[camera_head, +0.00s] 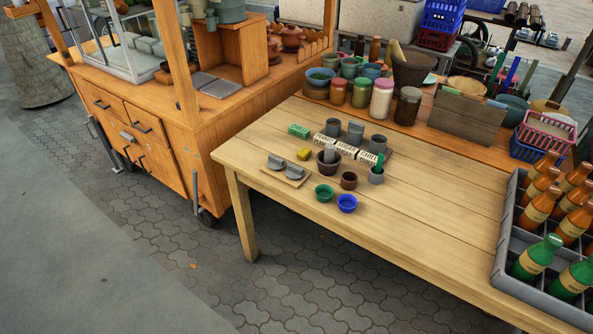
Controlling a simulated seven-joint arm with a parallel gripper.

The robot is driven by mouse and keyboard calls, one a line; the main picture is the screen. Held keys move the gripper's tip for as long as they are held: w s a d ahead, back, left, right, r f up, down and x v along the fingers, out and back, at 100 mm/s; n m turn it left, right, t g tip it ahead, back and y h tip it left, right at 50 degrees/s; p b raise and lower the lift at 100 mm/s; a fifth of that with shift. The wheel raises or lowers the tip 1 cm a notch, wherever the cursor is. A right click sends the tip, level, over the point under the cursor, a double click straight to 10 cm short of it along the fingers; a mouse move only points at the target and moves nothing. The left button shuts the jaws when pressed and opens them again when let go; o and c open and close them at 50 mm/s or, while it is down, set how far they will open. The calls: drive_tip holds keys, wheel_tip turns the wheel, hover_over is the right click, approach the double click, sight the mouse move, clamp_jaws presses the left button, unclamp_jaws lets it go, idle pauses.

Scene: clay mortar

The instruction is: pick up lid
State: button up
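My gripper is not in this view. Which thing is the lid is not clear. Two small grey rounded pieces (294,171) that may be lids rest tilted on a small wooden board (271,176) on the light wooden table (421,221). Just right of them stands a small dark bowl like a mortar (328,167) with a grey piece upright in it. A small brown pot (349,181), a green bowl (325,194) and a blue bowl (347,203) stand in front. A grey cup (376,178) holds something green.
Labelled boxes (343,148), a green box (299,131) and grey cups (355,131) stand behind. Lidded jars (381,97) and a large mortar (411,70) line the back. A bottle crate (510,262) fills the right end. The table's front middle is clear.

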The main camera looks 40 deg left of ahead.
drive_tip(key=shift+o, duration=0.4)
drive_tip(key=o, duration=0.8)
